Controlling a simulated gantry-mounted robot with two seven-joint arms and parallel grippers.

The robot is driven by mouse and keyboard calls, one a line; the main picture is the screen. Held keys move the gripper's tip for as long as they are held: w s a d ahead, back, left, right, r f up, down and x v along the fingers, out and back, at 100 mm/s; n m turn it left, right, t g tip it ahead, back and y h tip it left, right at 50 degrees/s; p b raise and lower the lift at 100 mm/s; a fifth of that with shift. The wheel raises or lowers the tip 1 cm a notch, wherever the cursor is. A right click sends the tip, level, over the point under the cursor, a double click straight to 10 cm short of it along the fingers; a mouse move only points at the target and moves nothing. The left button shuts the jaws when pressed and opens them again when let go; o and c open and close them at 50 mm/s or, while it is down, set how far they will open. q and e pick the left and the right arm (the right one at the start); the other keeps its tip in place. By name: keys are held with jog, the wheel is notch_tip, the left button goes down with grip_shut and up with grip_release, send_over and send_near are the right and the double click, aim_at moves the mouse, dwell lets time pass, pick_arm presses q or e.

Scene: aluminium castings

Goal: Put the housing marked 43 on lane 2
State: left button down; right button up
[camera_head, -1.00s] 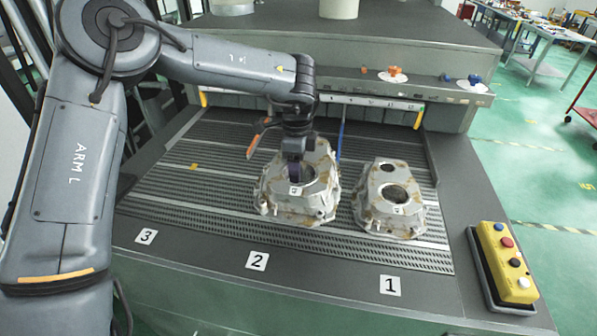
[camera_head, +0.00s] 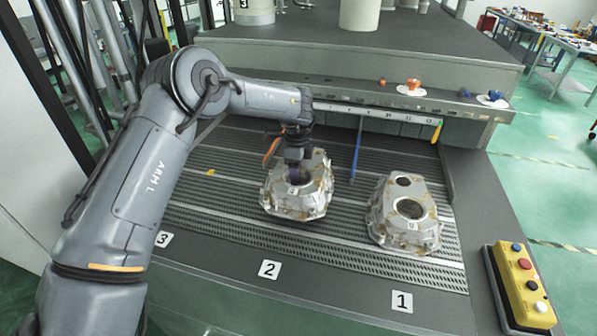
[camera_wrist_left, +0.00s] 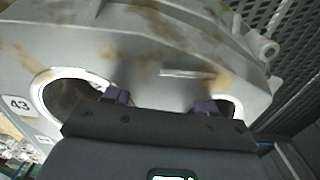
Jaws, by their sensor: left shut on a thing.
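The housing marked 43 is a grey, brown-stained aluminium casting (camera_head: 312,200). Its 43 label (camera_wrist_left: 18,104) reads clearly in the left wrist view. My left gripper (camera_head: 296,174) is shut on it from above. In the left wrist view the two purple fingertips (camera_wrist_left: 160,100) sit at openings in the casting. The housing is upright over the slatted bed, behind the lane 2 plate (camera_head: 269,269). I cannot tell whether its underside touches the bed. My right gripper is not in view.
A second similar housing (camera_head: 425,236) stands to the right, behind the lane 1 plate (camera_head: 402,302). The lane 3 plate (camera_head: 163,239) is at the left. A yellow button box (camera_head: 522,285) sits at the right edge. A blue rod (camera_head: 357,150) stands behind the housings.

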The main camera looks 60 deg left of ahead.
pick_arm(q)
jog(key=shift+w+f, duration=0.1)
jog(key=shift+f, duration=1.7)
jog(key=shift+f, duration=0.15)
jog(key=shift+c, duration=1.8)
grip_release()
notch_tip(320, 180, up, 12)
jog(key=shift+r, duration=0.1)
